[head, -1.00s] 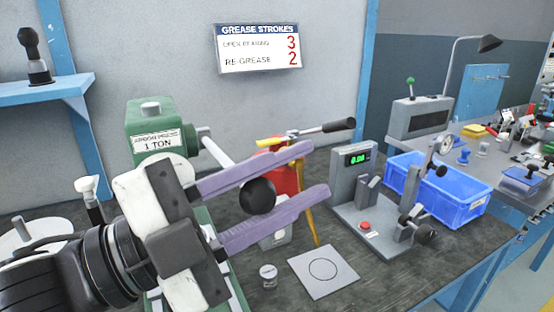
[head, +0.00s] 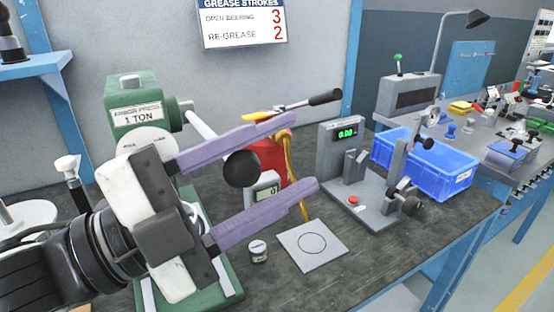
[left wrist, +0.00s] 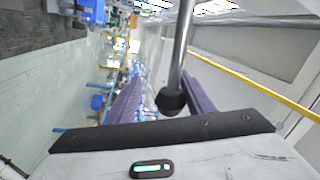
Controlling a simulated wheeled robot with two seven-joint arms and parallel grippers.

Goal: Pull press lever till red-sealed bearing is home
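The green arbor press (head: 138,118), marked 1 TON, stands at the left of the bench. Its lever is a bare metal rod (head: 200,122) ending in a black ball knob (head: 241,168). My left gripper (head: 304,151) is open, its two purple fingers well apart on either side of the knob. In the left wrist view the rod (left wrist: 182,45) comes down to the knob (left wrist: 171,102) between the fingers, with gaps showing beside it. The gripper hides most of the press's working area. I cannot make out the red-sealed bearing. My right gripper is not in view.
A small round tin (head: 258,251) and a white plate with a circle (head: 312,245) lie right of the press. Behind are a red container (head: 272,155) and a black-handled tool (head: 322,97). A grey gauge stand (head: 340,150) and a blue crate (head: 430,172) stand farther right.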

